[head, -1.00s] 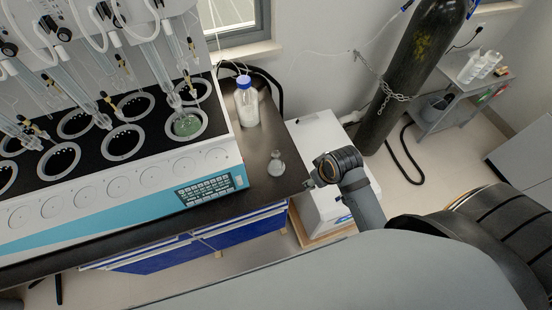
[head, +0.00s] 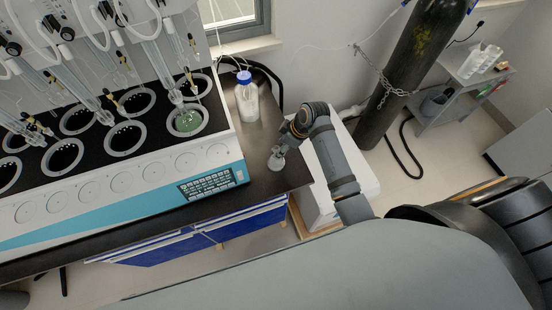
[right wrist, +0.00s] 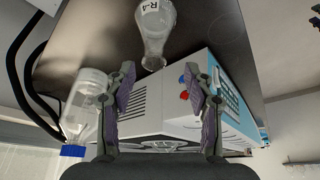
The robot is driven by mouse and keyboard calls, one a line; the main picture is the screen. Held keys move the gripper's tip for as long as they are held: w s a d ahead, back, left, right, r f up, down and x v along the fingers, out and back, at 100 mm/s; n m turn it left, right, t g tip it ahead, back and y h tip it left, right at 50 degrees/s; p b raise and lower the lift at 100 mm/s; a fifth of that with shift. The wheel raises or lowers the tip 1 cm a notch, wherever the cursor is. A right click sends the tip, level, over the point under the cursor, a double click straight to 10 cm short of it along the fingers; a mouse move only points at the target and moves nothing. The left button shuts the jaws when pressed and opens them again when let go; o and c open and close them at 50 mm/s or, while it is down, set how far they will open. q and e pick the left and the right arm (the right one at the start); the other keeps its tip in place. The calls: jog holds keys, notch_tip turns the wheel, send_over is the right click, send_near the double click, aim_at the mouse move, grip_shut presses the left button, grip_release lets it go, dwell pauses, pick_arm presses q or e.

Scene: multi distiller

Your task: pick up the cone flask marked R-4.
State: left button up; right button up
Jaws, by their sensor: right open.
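The cone flask marked R-4 (head: 277,164) is a small clear glass flask on the dark bench top, to the right of the distiller. In the right wrist view the flask (right wrist: 153,35) shows its R-4 label and its neck, which points down the picture toward the gap between my fingers. My right gripper (head: 284,145) is right by the flask in the head view. In the right wrist view the right gripper (right wrist: 160,80) is open and empty, its fingers apart with the flask's neck near their tips. Whether they touch is unclear. My left gripper is not in view.
The distiller (head: 130,185) with its glassware fills the left of the bench. A blue-capped bottle (head: 246,102) stands behind the flask, and it also shows in the right wrist view (right wrist: 82,105). A white box (head: 358,165) and a chained gas cylinder (head: 405,75) stand to the right.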

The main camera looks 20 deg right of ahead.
aim_at(276, 150)
jog(key=shift+w+a+f, duration=0.1)
jog(key=shift+w+f, duration=0.05)
jog(key=shift+f, duration=0.15)
jog(key=shift+w+f+p, duration=0.15)
jog(key=shift+f+p, duration=0.05)
jog(key=shift+p, duration=0.1)
jog(key=x, duration=0.2)
jog(key=p+x, duration=0.1)
jog(key=x, duration=0.1)
jog(key=shift+w+f, duration=0.3)
jog(key=shift+c, duration=0.4)
grip_shut()
